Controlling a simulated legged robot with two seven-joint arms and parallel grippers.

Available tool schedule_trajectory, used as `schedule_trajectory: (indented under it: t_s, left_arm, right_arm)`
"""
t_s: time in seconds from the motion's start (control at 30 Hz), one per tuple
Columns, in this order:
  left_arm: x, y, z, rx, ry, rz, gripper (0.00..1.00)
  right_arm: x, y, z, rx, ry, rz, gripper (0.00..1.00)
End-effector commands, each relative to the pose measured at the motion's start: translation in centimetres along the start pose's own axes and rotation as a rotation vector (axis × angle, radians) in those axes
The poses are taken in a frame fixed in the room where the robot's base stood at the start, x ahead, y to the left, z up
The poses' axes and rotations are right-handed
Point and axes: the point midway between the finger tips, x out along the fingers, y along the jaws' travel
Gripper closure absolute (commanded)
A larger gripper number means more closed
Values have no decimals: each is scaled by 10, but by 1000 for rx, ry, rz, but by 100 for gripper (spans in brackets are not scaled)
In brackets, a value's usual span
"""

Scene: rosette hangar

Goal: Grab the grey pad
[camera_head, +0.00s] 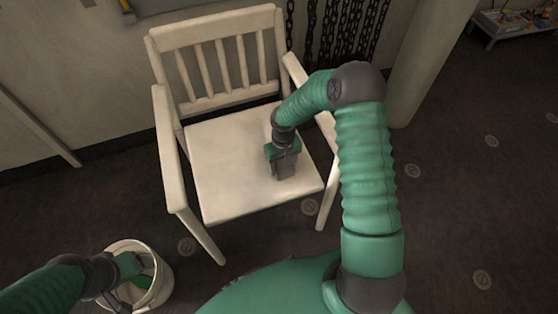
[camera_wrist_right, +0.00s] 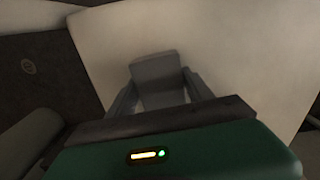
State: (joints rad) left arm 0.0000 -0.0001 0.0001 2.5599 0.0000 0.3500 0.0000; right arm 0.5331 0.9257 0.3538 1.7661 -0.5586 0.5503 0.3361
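The grey pad (camera_wrist_right: 158,75) lies on the white chair's seat (camera_head: 235,165). In the right wrist view it stands between the two fingers of my right gripper (camera_wrist_right: 160,88), with a finger close along each side. I cannot tell whether the fingers press on it. In the head view my right gripper (camera_head: 284,165) points down at the seat's right part, and the pad cannot be told apart from the dark fingers there. My left gripper (camera_head: 128,285) is at the lower left, over or inside a white bucket (camera_head: 164,270); its fingers are not clear.
The chair's armrests (camera_head: 166,135) and slatted back (camera_head: 215,30) rise around the seat. Chains (camera_head: 340,35) hang behind it, next to a pale column (camera_head: 430,60). A low trolley (camera_head: 510,25) stands at the far right. The dark floor on the right is clear.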

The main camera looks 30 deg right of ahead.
Motion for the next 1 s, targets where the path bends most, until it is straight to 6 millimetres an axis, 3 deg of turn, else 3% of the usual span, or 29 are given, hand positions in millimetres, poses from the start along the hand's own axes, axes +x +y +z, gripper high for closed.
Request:
schedule_trajectory:
  t_s: [0.03, 0.27, 0.57, 0.87, 1.0]
  left_arm:
    - [0, 0, 0, 0, 0, 0, 26]
    - [0, 0, 0, 0, 0, 0, 26]
    - [-3, 0, -1, 0, 0, 0, 26]
    - [-26, 0, -6, 0, 0, 0, 26]
    - [-31, 0, -7, 0, 0, 0, 26]
  right_arm:
    - [0, 0, 0, 0, 0, 0, 53]
    - [0, 0, 0, 0, 0, 0, 80]
    - [-5, 0, 0, 0, 1, 0, 80]
    - [-43, -1, 0, -1, 1, 0, 80]
    - [-42, -19, 25, -5, -3, 0, 80]
